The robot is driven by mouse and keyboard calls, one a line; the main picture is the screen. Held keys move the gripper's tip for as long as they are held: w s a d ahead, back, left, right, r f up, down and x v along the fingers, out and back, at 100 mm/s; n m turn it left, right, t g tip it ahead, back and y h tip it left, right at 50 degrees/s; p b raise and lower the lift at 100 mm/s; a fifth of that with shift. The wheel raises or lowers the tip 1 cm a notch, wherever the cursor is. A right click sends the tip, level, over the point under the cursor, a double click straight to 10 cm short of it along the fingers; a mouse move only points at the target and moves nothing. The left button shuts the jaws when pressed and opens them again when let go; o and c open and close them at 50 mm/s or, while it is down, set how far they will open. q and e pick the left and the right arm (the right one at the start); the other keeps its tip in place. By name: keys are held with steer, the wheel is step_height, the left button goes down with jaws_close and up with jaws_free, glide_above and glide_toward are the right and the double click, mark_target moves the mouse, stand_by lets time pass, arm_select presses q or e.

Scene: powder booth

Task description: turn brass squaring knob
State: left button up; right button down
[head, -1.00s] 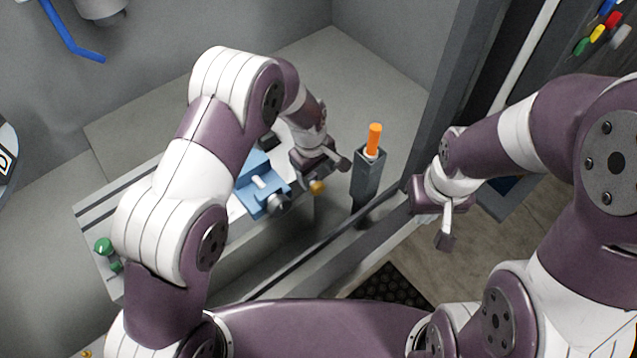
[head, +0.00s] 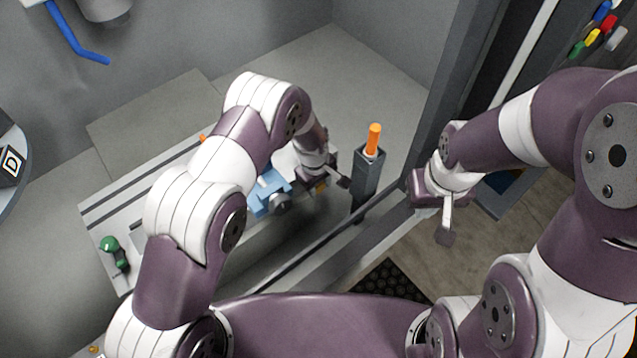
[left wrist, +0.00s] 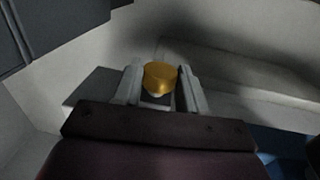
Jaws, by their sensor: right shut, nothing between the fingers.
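The brass squaring knob (left wrist: 160,77) shows as a short golden cylinder in the left wrist view, between the two fingers of my left gripper (left wrist: 160,88). In the head view the knob (head: 321,186) is mostly hidden by the gripper. My left gripper (head: 328,180) is at the right end of the bench, its fingers apart on either side of the knob. Only narrow gaps show between knob and fingers, and I see no clear contact. My right gripper (head: 446,237) is shut and empty, pointing down right of the booth's front edge.
A dark grey post holder (head: 367,178) with an orange-handled tool (head: 373,139) stands close right of my left gripper. A blue fixture (head: 268,193) sits on the bench left of it. A green knob (head: 110,244) is at the bench's left end.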

arm_select(q)
steer(key=b, duration=0.1)
steer(key=g+y+b, duration=0.1)
steer(key=f+y+b, duration=0.1)
steer(key=shift+w+d+g, duration=0.25)
steer(key=shift+g, duration=0.05)
steer(key=shift+s+r+g+y+p, duration=0.1)
steer(key=shift+r+g+y+p, duration=0.35)
steer(key=shift+r+p, duration=0.55)
steer(key=shift+f+p, duration=0.35)
steer(key=shift+f, duration=0.15)
steer(key=o, duration=1.1)
steer(key=shift+c, duration=0.2)
